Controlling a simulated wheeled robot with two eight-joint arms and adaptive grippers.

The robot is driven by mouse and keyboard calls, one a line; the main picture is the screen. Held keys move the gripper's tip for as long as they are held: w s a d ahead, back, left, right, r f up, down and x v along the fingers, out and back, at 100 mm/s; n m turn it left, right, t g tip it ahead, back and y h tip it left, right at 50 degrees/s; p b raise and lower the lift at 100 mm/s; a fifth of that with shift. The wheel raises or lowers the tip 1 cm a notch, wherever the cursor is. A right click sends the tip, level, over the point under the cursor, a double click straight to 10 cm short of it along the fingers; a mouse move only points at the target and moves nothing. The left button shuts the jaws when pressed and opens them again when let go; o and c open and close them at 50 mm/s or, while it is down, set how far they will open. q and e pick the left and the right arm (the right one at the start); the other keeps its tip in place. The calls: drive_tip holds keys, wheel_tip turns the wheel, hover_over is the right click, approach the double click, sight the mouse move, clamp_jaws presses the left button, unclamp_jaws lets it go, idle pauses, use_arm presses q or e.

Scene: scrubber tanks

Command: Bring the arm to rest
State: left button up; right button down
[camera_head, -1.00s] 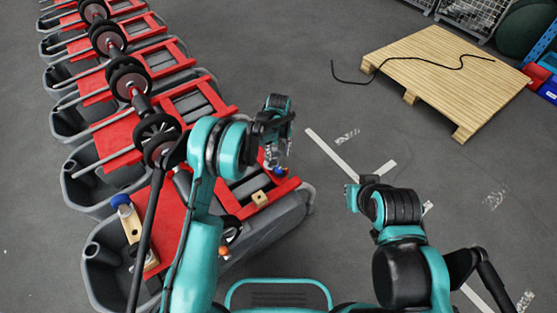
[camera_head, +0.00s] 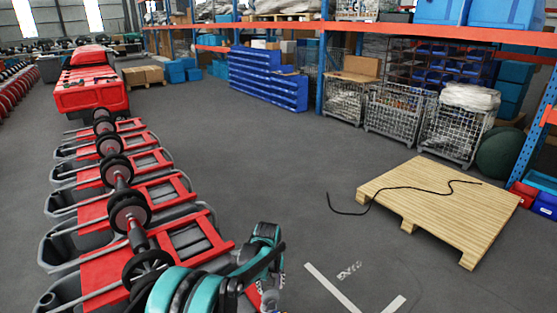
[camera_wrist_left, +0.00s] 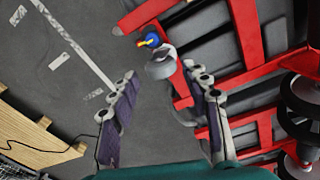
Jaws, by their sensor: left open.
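My left gripper (camera_head: 268,290) is at the bottom of the head view, beside the red frame of the nearest scrubber tank (camera_head: 185,245), with its tips near the lower edge. In the left wrist view my left gripper (camera_wrist_left: 158,72) has its two fingers well apart, open, with nothing held between them. Beyond the fingers are a grey rounded part (camera_wrist_left: 161,63) and a small blue, yellow and red fitting (camera_wrist_left: 149,40) at the red frame. My right arm and gripper are out of view.
Several grey tanks with red frames and black wheels line the left. A wooden pallet (camera_head: 440,205) with a black cable (camera_head: 400,190) lies at right. Wire cages (camera_head: 395,110) and blue bins (camera_head: 268,80) stand behind. Floor between tanks and pallet is clear.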

use_arm(q)
drive_tip(key=s+a+r+m+t, duration=0.1)
drive_tip(key=s+a+r+t, duration=0.1)
drive_tip(key=s+a+r, duration=0.45)
drive_tip(key=s+a+r+m+t, duration=0.1)
drive_tip(key=s+a+r, duration=0.2)
drive_tip(key=s+r, duration=0.6)
drive_tip(key=s+a+t, duration=0.1)
drive_tip(key=s+a, duration=0.1)
drive_tip(key=s, duration=0.4)
drive_tip(key=s+a+r+m+t, duration=0.1)
drive_tip(key=s+a+t, duration=0.1)
drive_tip(key=s, duration=0.5)
drive_tip(key=shift+a+r+m, duration=0.2)
drive_tip(key=shift+a+m, duration=0.1)
drive_tip(key=shift+a, duration=0.45)
drive_tip(key=shift+s, duration=0.1)
